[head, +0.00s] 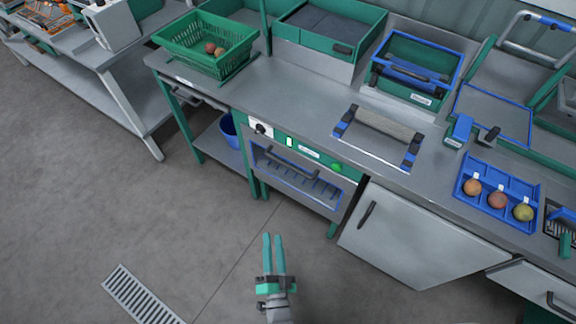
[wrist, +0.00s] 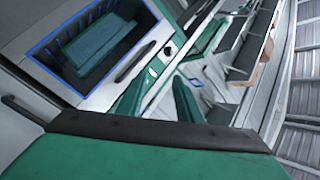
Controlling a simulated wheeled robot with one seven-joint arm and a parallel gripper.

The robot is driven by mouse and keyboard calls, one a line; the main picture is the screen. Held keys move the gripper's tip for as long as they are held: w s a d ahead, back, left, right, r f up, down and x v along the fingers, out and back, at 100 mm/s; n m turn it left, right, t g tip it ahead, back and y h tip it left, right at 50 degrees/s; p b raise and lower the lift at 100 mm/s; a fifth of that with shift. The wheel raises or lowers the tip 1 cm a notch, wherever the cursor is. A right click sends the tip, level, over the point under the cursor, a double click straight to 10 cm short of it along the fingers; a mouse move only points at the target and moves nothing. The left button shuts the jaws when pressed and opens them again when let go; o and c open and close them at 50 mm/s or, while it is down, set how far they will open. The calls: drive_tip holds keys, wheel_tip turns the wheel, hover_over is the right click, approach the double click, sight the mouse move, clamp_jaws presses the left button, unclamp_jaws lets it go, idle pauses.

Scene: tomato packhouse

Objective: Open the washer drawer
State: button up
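The washer (head: 258,129) is built in under the grey counter, with a dark knob, a label and a green button on its panel. Its drawer front (head: 328,202) below has a blue-edged window and a dark bar handle (head: 292,164); it looks closed. In the wrist view the blue-framed window (wrist: 40,52) and the handle (wrist: 135,62) show at the upper left. My gripper (head: 273,238) is in front of and below the drawer, apart from the handle. Its green fingers also show in the wrist view (wrist: 158,92), with an empty gap between them.
A grey cabinet door (head: 420,240) with a dark handle is right of the washer. On the counter (head: 290,95) are a green basket (head: 205,45), a blue tray (head: 483,200) with produce and a roller unit (head: 385,125). The floor (head: 150,215) in front is clear, with a drain grate (head: 140,297).

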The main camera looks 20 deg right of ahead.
drive_tip(key=w+d+f+m+h, duration=0.1)
drive_tip(key=w+d+m, duration=0.15)
drive_tip(key=w, duration=0.25)
drive_tip(key=w+d+f+m+h, duration=0.2)
drive_tip(key=w+m, duration=0.1)
drive_tip(key=w, duration=0.2)
drive_tip(key=m+h, duration=0.2)
drive_tip(key=m, duration=0.3)
approach(288, 165)
drive_tip(key=shift+g, duration=0.4)
drive_tip(key=x, duration=1)
drive_tip(key=shift+w+a+f, duration=0.1)
drive_tip(key=shift+a+f, duration=0.05)
clamp_jaws()
